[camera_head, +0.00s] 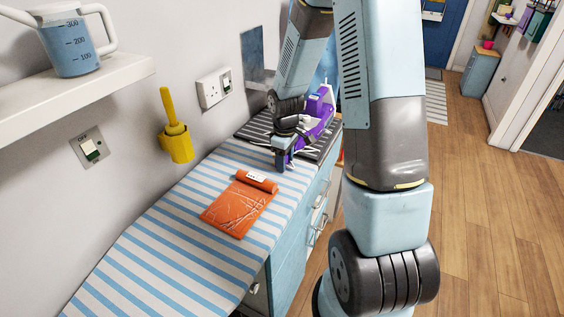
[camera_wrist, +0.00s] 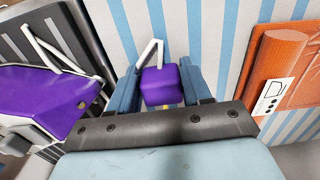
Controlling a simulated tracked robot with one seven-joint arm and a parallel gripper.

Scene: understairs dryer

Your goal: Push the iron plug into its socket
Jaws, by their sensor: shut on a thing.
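My gripper (camera_head: 284,161) is low over the striped worktop cover, between the iron and the orange mat. In the wrist view its two blue fingers (camera_wrist: 160,88) are shut on a purple plug (camera_wrist: 161,84), with a white lead rising from it. The plug is hidden or too small to make out in the head view. The purple iron (camera_head: 322,106) rests on a dark ribbed mat behind my gripper; it also shows at the left of the wrist view (camera_wrist: 48,98). The white wall socket (camera_head: 212,89) is on the wall, left of and above my gripper, apart from the plug.
A part-rolled orange mat (camera_head: 232,212) lies on the striped cover (camera_head: 140,262). A yellow holder with a brush (camera_head: 176,142) and a switch plate (camera_head: 90,146) are on the wall. A shelf (camera_head: 75,98) with a measuring jug (camera_head: 70,45) juts out upper left. The cover's near-left part is clear.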

